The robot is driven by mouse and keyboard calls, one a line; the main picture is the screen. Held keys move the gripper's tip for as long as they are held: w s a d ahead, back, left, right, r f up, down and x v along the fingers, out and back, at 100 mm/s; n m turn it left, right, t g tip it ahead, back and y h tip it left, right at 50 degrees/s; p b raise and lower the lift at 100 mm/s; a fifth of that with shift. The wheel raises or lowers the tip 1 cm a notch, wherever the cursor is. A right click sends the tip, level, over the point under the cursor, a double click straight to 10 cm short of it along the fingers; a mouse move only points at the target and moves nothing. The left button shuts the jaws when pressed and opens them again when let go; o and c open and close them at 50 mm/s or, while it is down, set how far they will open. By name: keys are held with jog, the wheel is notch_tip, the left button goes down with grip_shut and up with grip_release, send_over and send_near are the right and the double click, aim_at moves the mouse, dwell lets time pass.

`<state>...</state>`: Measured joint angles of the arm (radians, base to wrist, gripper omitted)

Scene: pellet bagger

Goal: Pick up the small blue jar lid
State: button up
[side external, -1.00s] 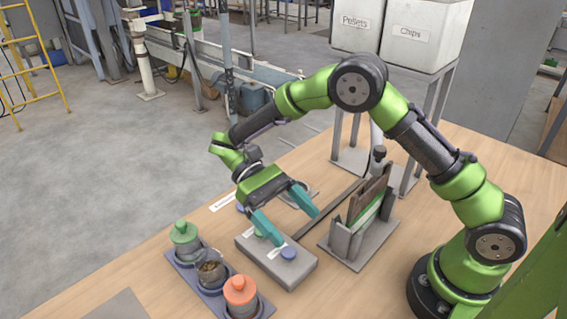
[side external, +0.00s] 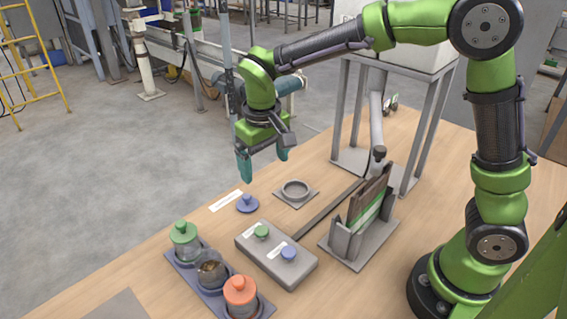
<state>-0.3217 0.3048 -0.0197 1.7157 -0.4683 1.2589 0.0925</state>
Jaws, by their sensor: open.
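The small blue jar lid (side external: 247,204) with a knob lies flat on the wooden table, next to a white label strip (side external: 226,201). My gripper (side external: 264,168) has teal fingers pointing down, spread open with nothing between them. It hangs in the air above the lid and slightly to its right in the picture, clear of it. The tray (side external: 181,265) at the front left holds a jar with a green lid (side external: 183,231), a lidless clear jar (side external: 211,269) with brown contents, and a jar with an orange lid (side external: 240,290).
A grey box (side external: 300,271) with a green button (side external: 261,232) and a blue button (side external: 289,253) stands in front of the lid. A ring on a plate (side external: 296,191) lies to its right. A grey bag holder (side external: 345,243) and a metal bin stand (side external: 345,110) are further right.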

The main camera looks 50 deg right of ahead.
jog(key=w+m+t, duration=0.1)
jog(key=w+t, duration=0.1)
jog(key=w, duration=0.1)
send_over(246, 196)
jog(key=s, duration=0.2)
jog(key=f, duration=1)
jog(key=shift+a+f, duration=0.1)
jog(key=shift+a, duration=0.1)
jog(key=shift+w+x, duration=0.15)
jog(key=shift+x, duration=1.35)
jog(key=shift+w+x, duration=0.1)
jog(key=shift+x, duration=1.45)
jog(key=c, duration=1.1)
